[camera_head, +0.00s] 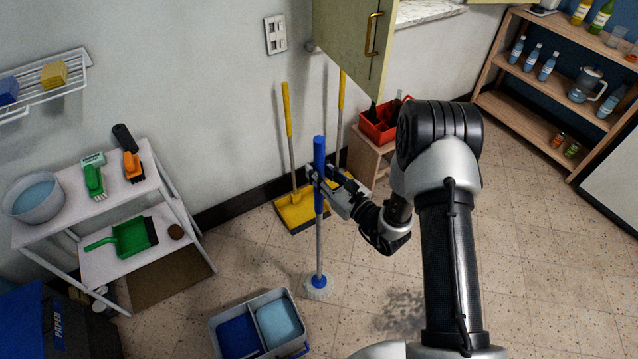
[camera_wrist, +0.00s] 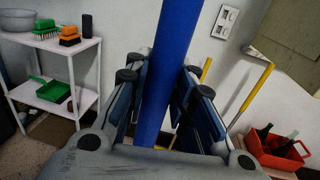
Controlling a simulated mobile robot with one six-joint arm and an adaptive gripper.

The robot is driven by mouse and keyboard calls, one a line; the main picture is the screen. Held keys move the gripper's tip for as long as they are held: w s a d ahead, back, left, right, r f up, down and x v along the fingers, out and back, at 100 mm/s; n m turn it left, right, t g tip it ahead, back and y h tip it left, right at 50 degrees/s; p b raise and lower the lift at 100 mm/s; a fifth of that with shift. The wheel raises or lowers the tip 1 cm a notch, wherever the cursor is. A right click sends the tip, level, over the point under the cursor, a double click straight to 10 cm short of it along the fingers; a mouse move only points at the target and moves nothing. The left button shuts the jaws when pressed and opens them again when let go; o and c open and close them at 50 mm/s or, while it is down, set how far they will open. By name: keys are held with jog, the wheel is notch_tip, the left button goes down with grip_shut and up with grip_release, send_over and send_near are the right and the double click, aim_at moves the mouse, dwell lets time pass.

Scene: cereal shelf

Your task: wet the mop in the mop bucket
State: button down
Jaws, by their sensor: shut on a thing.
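The mop (camera_head: 319,230) stands near upright in the head view, with a blue handle top, a grey pole and a pale head low over the floor; I cannot tell if the head touches the floor. My gripper (camera_head: 319,184) is shut on its blue handle (camera_wrist: 170,70), which runs between the fingers (camera_wrist: 168,105) in the wrist view. The mop bucket (camera_head: 216,324) is a grey two-part bucket on the floor at the bottom of the head view. Its left part is dark blue and its right part holds light blue water (camera_head: 279,323). The mop head is right of and behind the bucket, apart from it.
A white shelf unit (camera_head: 60,238) with brushes, a basin and a green dustpan stands left. Yellow floor tools (camera_head: 297,209) lean on the wall. A red caddy (camera_head: 379,127) sits on a wooden stand. A wooden shelf (camera_head: 525,108) is at right. Right-hand floor is free.

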notch_tip(320, 180, up, 20)
jog(key=p, duration=1.1)
send_over(320, 134)
jog(key=shift+a+f, duration=0.1)
jog(key=shift+f, duration=0.25)
